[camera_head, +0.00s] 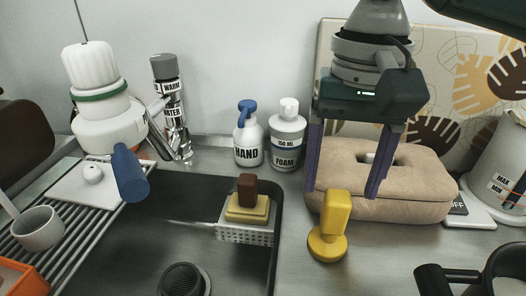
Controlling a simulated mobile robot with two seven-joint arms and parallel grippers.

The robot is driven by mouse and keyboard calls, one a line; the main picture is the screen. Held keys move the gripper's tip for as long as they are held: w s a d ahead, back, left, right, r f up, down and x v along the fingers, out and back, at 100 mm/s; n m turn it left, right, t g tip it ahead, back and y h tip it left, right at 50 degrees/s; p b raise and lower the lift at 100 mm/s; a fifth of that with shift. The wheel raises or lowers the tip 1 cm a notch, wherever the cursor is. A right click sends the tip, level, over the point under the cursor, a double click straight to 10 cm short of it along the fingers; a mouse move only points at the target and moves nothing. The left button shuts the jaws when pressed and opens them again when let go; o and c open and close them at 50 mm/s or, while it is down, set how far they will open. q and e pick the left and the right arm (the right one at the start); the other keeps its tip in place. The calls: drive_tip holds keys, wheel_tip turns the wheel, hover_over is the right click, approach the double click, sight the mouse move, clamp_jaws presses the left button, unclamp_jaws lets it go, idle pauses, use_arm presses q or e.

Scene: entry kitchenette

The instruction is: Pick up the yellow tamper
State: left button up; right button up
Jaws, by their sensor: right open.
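The yellow tamper (328,240) stands upright on the grey counter just right of the sink, with its round base down and its blocky handle up. My right gripper (343,194) points down with its two purple fingers spread wide. In the picture the top of the tamper's handle shows between the fingertips. I see no contact, and I cannot tell how far in depth the fingers are from the handle. The gripper is empty. My left gripper is not in view.
A beige cushion-like block (430,200) lies close behind the tamper. The sink (170,215) is to the left, with a sponge caddy (246,235) at its edge. Soap bottles (287,140) stand behind. A dark-handled item (470,275) and a kettle-like jug (500,165) are at right.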

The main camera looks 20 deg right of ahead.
sight(339, 196)
drive_tip(key=f, duration=0.4)
drive_tip(key=f+b, duration=0.1)
drive_tip(key=f, duration=0.1)
drive_tip(key=shift+w+d+f, duration=0.15)
drive_tip(key=shift+d+f, duration=0.1)
drive_tip(key=shift+f, duration=0.05)
clamp_jaws()
idle(0.4)
idle(0.7)
